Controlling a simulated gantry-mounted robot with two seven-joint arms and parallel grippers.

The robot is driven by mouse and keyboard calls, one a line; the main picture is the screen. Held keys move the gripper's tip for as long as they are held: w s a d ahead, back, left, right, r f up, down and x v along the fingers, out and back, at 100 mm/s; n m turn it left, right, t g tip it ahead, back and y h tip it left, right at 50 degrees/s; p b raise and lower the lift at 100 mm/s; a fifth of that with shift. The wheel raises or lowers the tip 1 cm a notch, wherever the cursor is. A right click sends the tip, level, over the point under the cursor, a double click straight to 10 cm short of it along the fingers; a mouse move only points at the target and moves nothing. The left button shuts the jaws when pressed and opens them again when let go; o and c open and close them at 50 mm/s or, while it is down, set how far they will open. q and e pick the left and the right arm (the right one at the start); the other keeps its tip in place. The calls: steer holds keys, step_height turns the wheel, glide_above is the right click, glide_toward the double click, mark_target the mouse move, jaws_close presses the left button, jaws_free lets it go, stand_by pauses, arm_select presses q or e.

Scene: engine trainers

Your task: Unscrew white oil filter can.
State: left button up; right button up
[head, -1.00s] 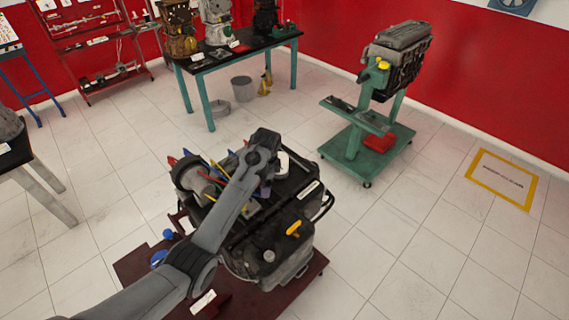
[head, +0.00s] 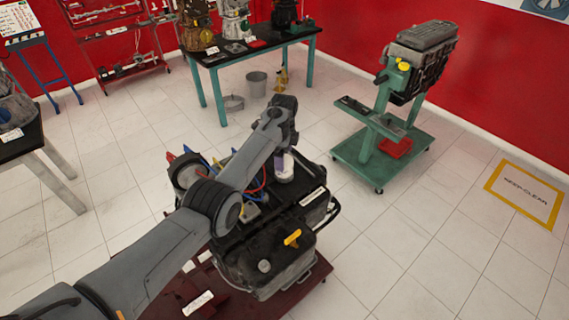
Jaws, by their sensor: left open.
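The engine trainer (head: 268,262) stands on a dark red stand (head: 190,290) in front of me. A small white can (head: 285,176), which looks like the oil filter, shows at the engine's far side. My left arm reaches over the engine from the lower left, its wrist above the can. My left gripper (head: 284,153) is open and points down at the can's top. The fingers are small and partly hidden by the wrist, so I cannot tell whether they touch the can. My right gripper is out of view.
A yellow handle (head: 292,238) and a round cap (head: 264,266) sit on the engine's near part. Another engine on a green wheeled stand (head: 385,160) is at the right. A black-topped table (head: 255,44) stands behind.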

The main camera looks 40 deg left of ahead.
arm_select(q)
steer(key=shift+f+b, duration=0.5)
steer(key=shift+f, duration=2.05)
steer(key=c, duration=1)
